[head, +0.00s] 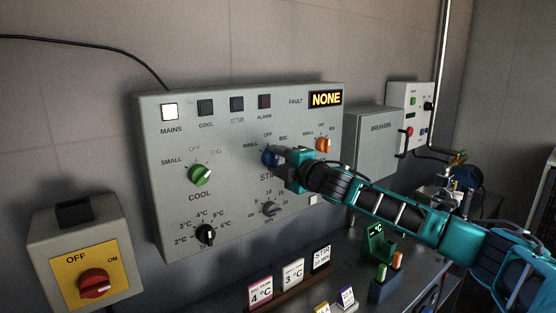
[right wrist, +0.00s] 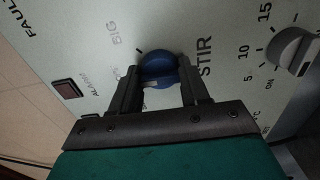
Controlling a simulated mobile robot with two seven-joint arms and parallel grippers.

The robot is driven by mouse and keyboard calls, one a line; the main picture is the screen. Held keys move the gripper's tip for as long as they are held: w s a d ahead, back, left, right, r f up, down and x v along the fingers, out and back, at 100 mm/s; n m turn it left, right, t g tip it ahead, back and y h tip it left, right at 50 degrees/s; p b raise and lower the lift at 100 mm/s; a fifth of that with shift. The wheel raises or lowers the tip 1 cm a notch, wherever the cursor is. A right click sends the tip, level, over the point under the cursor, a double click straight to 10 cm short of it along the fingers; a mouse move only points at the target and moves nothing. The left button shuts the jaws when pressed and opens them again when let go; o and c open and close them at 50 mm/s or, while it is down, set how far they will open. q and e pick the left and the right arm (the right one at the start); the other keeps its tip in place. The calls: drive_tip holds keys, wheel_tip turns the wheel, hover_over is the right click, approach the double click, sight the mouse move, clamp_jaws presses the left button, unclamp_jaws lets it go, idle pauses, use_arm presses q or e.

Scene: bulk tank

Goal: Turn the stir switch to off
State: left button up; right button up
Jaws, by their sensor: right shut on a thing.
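The stir switch is a blue knob (head: 268,158) on the grey control panel (head: 235,215), under the labels SMALL, OFF and BIG and above the word STIR. In the right wrist view the blue knob (right wrist: 158,67) sits between the two dark fingers of my right gripper (right wrist: 160,75). My right gripper (head: 278,157) is shut on the knob, its arm reaching in from the right. The fingers partly hide the knob, and I cannot tell which label it points at. My left gripper is not in view.
A green COOL knob (head: 201,175), an orange knob (head: 323,145), a black temperature dial (head: 205,234) and a grey timer dial (head: 269,208) surround it. The MAINS lamp (head: 169,111) is lit; the STIR lamp (head: 237,104) looks dark. The fault display (head: 326,98) reads NONE.

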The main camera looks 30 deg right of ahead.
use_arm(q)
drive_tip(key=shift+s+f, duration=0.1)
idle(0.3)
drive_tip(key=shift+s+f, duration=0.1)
use_arm(e)
drive_tip(key=o, duration=1)
drive_tip(key=shift+o, duration=0.2)
use_arm(q)
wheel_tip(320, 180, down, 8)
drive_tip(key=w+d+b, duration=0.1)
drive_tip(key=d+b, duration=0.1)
drive_tip(key=b, duration=0.9)
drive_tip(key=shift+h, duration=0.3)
use_arm(e)
drive_tip(key=s+d, duration=0.1)
drive_tip(key=s, duration=1.1)
drive_tip(key=shift+s, duration=0.4)
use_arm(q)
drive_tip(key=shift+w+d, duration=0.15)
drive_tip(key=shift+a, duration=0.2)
